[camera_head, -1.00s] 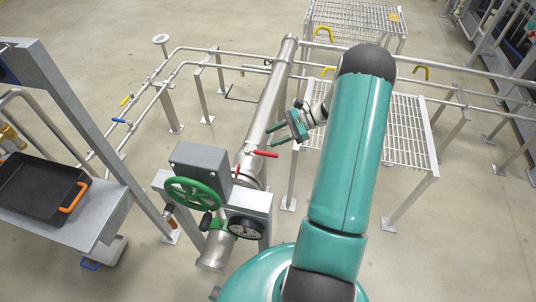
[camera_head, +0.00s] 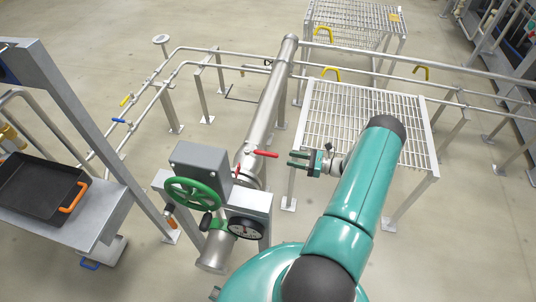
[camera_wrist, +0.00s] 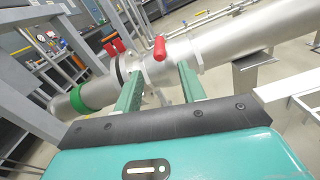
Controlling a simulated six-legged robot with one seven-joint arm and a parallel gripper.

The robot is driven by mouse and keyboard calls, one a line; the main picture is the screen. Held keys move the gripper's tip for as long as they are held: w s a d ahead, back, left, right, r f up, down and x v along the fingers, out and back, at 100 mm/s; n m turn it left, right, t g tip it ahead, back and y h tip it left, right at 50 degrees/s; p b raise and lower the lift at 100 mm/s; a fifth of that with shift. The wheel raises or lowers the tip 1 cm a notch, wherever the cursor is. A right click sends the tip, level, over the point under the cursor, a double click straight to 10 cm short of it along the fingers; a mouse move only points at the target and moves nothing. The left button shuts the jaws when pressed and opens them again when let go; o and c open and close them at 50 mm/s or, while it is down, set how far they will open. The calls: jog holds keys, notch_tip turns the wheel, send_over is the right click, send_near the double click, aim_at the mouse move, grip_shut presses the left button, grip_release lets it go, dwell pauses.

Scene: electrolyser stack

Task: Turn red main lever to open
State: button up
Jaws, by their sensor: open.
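The red main lever (camera_head: 266,154) sits on the large steel pipe, pointing right in the head view. In the wrist view the red lever (camera_wrist: 159,48) stands up on the pipe, in the gap between the fingers and beyond their tips. My gripper (camera_head: 298,160) is open and empty, to the right of the lever and apart from it, its fingers pointing left. Its two green fingers (camera_wrist: 158,82) also show in the wrist view. Smaller red handles (camera_wrist: 114,47) show to the lever's left there.
A grated platform (camera_head: 335,112) lies behind my arm. A black tray (camera_head: 38,190) rests on a bench at left.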

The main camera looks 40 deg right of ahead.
aim_at(268, 154)
jog(key=x, duration=1.1)
grip_shut()
